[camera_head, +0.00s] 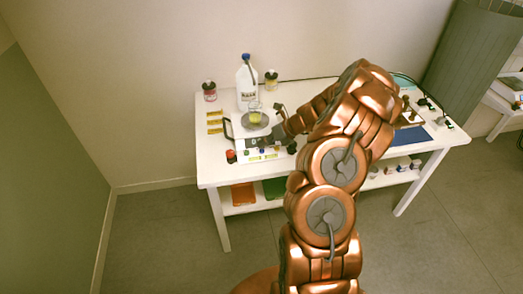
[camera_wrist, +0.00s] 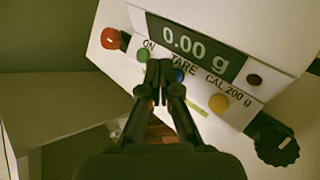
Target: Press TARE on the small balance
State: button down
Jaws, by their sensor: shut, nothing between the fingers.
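The small balance (camera_head: 243,147) stands on the white table, its pan carrying a beaker (camera_head: 254,117) of yellow-green liquid. In the wrist view its display (camera_wrist: 195,40) reads 0.00 g. Below it are a green button (camera_wrist: 143,55) under ON, a blue button (camera_wrist: 177,75) under TARE and a yellow button (camera_wrist: 219,104) under CAL 200 g. My gripper (camera_wrist: 158,68) is shut and empty, its tips between the green and blue buttons in the picture, close to the blue one and partly covering it. I cannot tell whether they touch the panel. In the head view my gripper is small and dark at the balance's front.
A red knob (camera_wrist: 111,38) and a black knob (camera_wrist: 276,142) flank the panel. A blue mat (camera_head: 411,137) lies on the right. My arm crosses the table's middle.

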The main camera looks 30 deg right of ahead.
aim_at(264, 150)
jog(key=shift+r+p, duration=2.4)
jog(key=shift+r, duration=0.15)
